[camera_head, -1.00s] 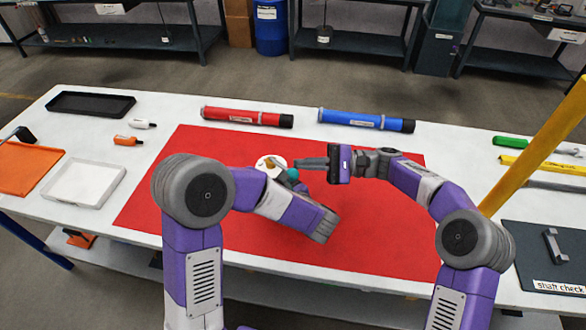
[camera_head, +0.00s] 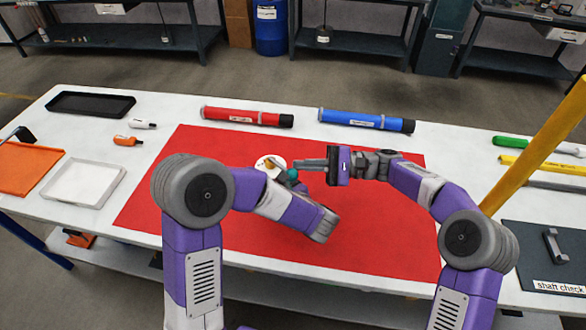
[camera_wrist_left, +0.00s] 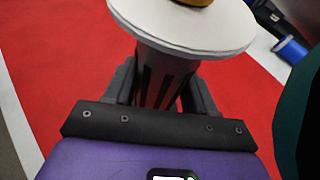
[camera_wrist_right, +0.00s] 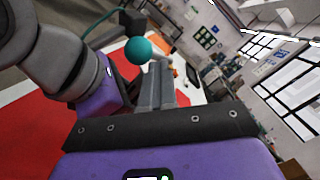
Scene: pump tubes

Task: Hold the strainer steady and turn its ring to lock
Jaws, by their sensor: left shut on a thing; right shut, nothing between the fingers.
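The strainer shows in the left wrist view as a slotted body (camera_wrist_left: 166,78) under a wide pale disc (camera_wrist_left: 190,28), with a golden piece on top. In the head view its pale top (camera_head: 267,161) shows beyond my left forearm, which hides the rest. My left gripper (camera_wrist_left: 162,92) is shut around the slotted body. A teal ball (camera_head: 292,174) is beside the strainer; it also shows in the right wrist view (camera_wrist_right: 138,50), just left of the fingers. My right gripper (camera_head: 312,164) is shut and empty, its fingertips close to the ball. Contact cannot be told.
A red mat (camera_head: 225,245) covers the middle of the table. A red tube (camera_head: 245,116) and a blue tube (camera_head: 365,119) lie along its back edge. Trays, including a white one (camera_head: 85,183), are at the left. A yellow post (camera_head: 535,145) rises at the right.

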